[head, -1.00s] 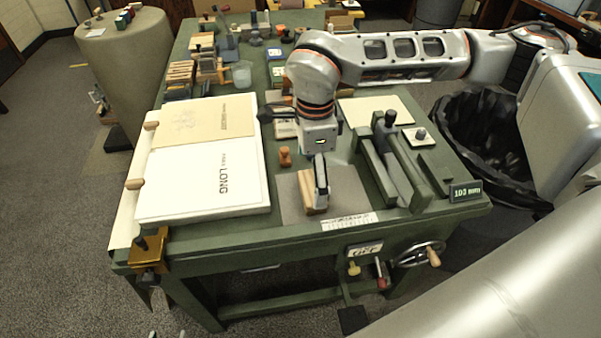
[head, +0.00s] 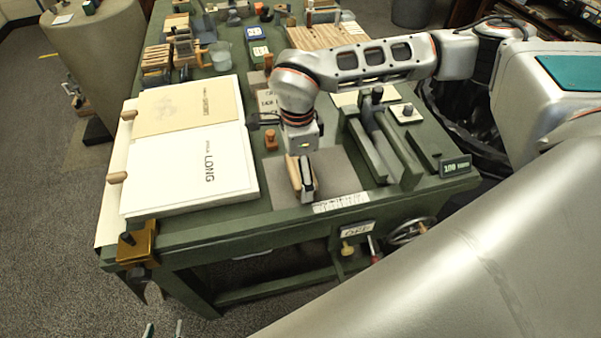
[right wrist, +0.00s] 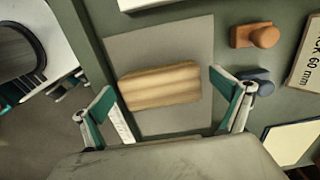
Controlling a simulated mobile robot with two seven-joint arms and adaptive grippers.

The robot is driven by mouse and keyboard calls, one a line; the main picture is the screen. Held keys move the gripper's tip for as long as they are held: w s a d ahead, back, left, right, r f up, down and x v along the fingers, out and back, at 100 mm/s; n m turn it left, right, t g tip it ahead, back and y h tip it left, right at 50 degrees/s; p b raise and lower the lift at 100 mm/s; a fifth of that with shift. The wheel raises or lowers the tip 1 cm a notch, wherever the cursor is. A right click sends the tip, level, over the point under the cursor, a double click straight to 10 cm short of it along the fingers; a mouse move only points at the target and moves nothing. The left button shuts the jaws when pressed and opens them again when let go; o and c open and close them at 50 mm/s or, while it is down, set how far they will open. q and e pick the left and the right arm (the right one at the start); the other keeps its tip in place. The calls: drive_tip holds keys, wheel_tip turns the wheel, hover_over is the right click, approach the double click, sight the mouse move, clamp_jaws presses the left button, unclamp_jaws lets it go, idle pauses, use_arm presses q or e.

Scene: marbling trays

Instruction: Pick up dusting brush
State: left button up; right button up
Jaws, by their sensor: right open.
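A striped wooden block (right wrist: 160,86), which may be the dusting brush, lies on a grey mat (right wrist: 150,43); no bristles show. In the head view the block (head: 292,172) is partly hidden by my right gripper (head: 305,180). In the right wrist view my right gripper (right wrist: 164,92) is open, with one finger on each side of the block and clear gaps between. It points down over the mat; its exact height above it is hard to tell. The tips of my left gripper (head: 164,331) show apart at the bottom edge of the head view, far from the table.
A large open book (head: 190,155) lies left of the mat. A small orange-brown knobbed piece (head: 271,140) stands behind the mat; it also shows in the wrist view (right wrist: 255,36). A green raised frame (head: 365,150) stands to the right. A handwheel (head: 410,230) sits on the table's front.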

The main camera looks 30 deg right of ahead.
drive_tip(key=c, duration=1.2)
drive_tip(key=shift+r, duration=0.15)
wheel_tip(320, 180, up, 20)
drive_tip(key=shift+f+p, duration=0.1)
drive_tip(key=shift+p, duration=0.6)
drive_tip(key=o, duration=0.3)
drive_tip(key=shift+c, duration=0.9)
